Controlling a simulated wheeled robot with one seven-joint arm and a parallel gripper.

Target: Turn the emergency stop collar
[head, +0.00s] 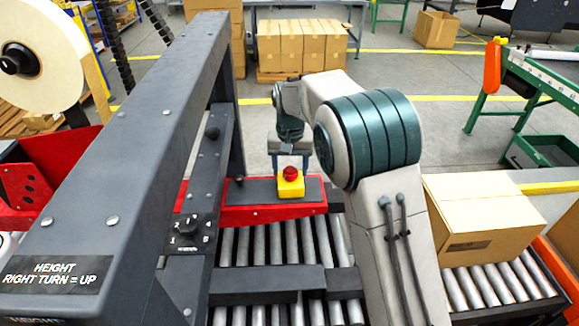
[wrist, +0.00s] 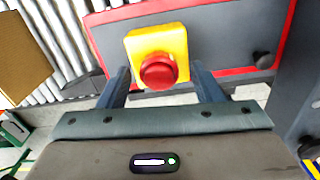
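The emergency stop is a yellow box (head: 290,187) with a round red button or collar (head: 290,173) on top. It sits on the dark top plate of a red-sided machine part (head: 262,214) beside the rollers. In the wrist view the yellow box (wrist: 141,45) and the red collar (wrist: 158,70) show just beyond my fingers. My gripper (wrist: 159,82) is open, with one finger on each side of the collar and visible gaps on both sides. In the head view my gripper (head: 291,163) is directly behind the yellow box. Contact cannot be made out.
A grey frame beam (head: 140,130) and a post with a numbered dial (head: 188,232) stand to the left. Rollers (head: 275,242) run in front. A cardboard box (head: 482,222) lies on the rollers at right. A dark knob (wrist: 262,60) is on the plate.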

